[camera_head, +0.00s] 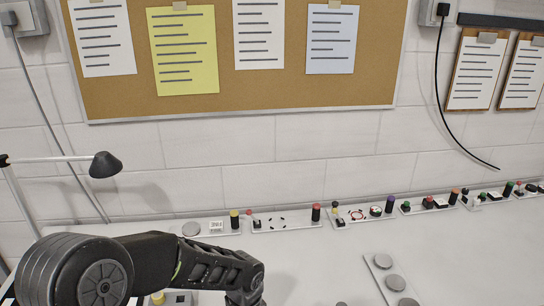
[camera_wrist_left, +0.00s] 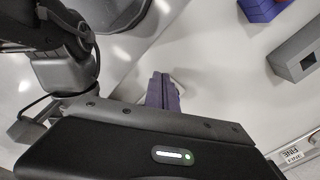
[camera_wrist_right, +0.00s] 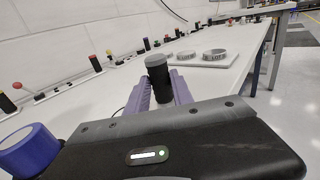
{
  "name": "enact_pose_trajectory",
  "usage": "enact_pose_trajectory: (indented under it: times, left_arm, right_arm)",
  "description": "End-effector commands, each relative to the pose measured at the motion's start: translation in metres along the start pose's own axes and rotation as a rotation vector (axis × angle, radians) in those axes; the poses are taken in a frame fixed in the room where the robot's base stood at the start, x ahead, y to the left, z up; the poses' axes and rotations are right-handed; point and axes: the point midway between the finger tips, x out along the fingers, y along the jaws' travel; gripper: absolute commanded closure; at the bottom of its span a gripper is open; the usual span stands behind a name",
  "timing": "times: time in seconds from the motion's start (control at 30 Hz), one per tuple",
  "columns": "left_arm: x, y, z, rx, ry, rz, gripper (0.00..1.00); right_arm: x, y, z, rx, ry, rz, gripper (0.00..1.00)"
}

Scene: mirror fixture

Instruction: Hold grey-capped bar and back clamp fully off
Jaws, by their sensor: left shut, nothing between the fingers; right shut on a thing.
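In the right wrist view my right gripper (camera_wrist_right: 161,82) is shut on a dark upright bar (camera_wrist_right: 158,80) with a grey cap on top. Its purple fingers are on either side of the bar. I cannot make out the back clamp for certain in any view. Neither gripper shows in the head view, where only a dark link of my arm is at lower left.
A grey block with a square hole (camera_wrist_left: 297,56) and a blue block (camera_wrist_left: 262,8) lie right of my left gripper. A blue cylinder (camera_wrist_right: 28,148) is close at left in the right wrist view. Small button boards (camera_head: 285,224) line the wall.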

Motion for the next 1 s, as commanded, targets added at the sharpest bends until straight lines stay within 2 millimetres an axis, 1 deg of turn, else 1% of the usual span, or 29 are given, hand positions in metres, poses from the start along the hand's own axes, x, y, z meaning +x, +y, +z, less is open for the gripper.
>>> enact_pose_trajectory:
  times: [0.17, 0.27, 0.37, 0.7, 0.8, 1.0]
  left_arm:
    - [0.0, 0.0, 0.0, 0.0, -0.001, 0.0, 1.0]
    - [-0.004, 0.0, 0.0, 0.0, 0.0, 0.0, 1.0]
    - [-0.013, -0.001, -0.001, 0.0, 0.001, -0.001, 1.0]
    - [-0.054, 0.0, 0.0, 0.0, 0.001, 0.0, 1.0]
    - [-0.059, 0.0, 0.0, 0.001, -0.001, 0.0, 1.0]
    - [-0.06, 0.0, 0.0, 0.001, -0.001, 0.0, 1.0]
  right_arm:
    - [0.0, -0.001, 0.0, -0.001, 0.0, -0.002, 1.0]
    - [0.0, -0.001, 0.0, -0.001, 0.0, -0.002, 1.0]
    - [0.001, -0.001, 0.0, -0.001, 0.0, -0.002, 1.0]
    - [0.001, -0.001, 0.0, -0.001, 0.0, -0.002, 1.0]
    - [0.0, -0.001, 0.0, -0.001, 0.0, -0.002, 1.0]
    - [0.0, -0.001, 0.0, -0.001, 0.0, -0.002, 1.0]
